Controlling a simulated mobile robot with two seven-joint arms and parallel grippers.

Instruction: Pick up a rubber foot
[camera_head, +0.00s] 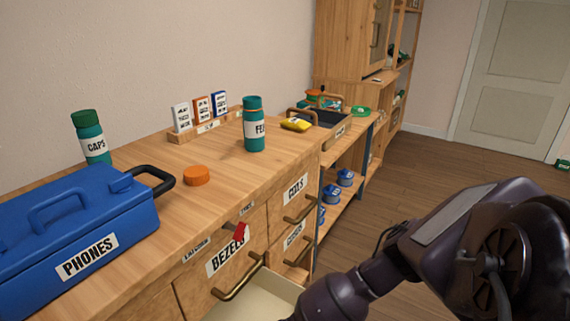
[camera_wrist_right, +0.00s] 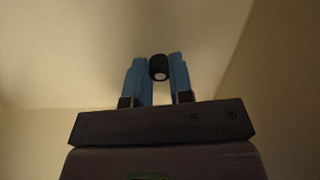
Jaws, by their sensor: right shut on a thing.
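A small black rubber foot (camera_wrist_right: 158,67) with a pale round end is held between the blue fingertips of my right gripper (camera_wrist_right: 158,73) in the right wrist view. The fingers are shut on it. Behind it are plain pale surfaces, like the inside of a drawer. In the head view my right arm comes in from the right and reaches down to the open drawer (camera_head: 250,303) at the bottom. The right gripper itself is hidden there. My left gripper is not in view.
The wooden cabinet top holds a blue PHONES case (camera_head: 75,225), an orange lid (camera_head: 197,175), a CAPS bottle (camera_head: 91,140) and another teal bottle (camera_head: 254,125). Drawer handles (camera_head: 240,278) stick out in front. Open floor (camera_head: 420,170) lies to the right.

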